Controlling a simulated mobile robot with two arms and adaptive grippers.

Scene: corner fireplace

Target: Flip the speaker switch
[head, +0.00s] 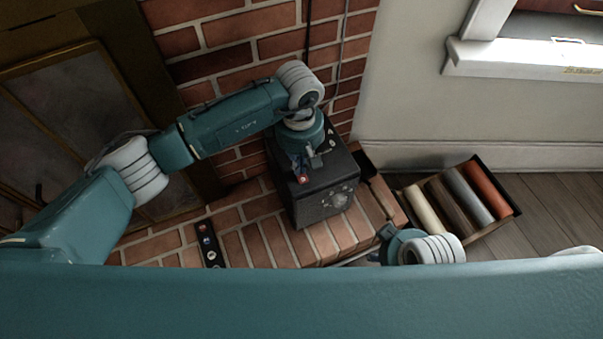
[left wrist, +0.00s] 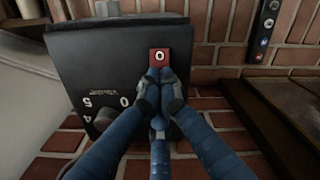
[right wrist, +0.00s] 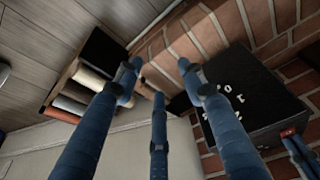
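The speaker (head: 322,203) is a dark box on the brick hearth, with a dial and white digits. Its small red switch (left wrist: 170,57), marked with a white 0, is on the face my left wrist view looks at. My left gripper (left wrist: 159,78) has its fingertips drawn together, with nothing seen between them. The tips overlap the switch's lower edge in that view; I cannot tell whether they touch it. In the head view the red switch (head: 303,179) shows just below my left gripper. My right gripper (right wrist: 160,80) is open and empty, right of the speaker in the head view.
A dark strip with several round knobs (head: 209,243) lies on the hearth left of the speaker. A tray (head: 508,202) of coloured rolls is on the wooden floor at right. Cables (head: 340,50) run down the brick wall behind. A window sill (head: 530,62) is at upper right.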

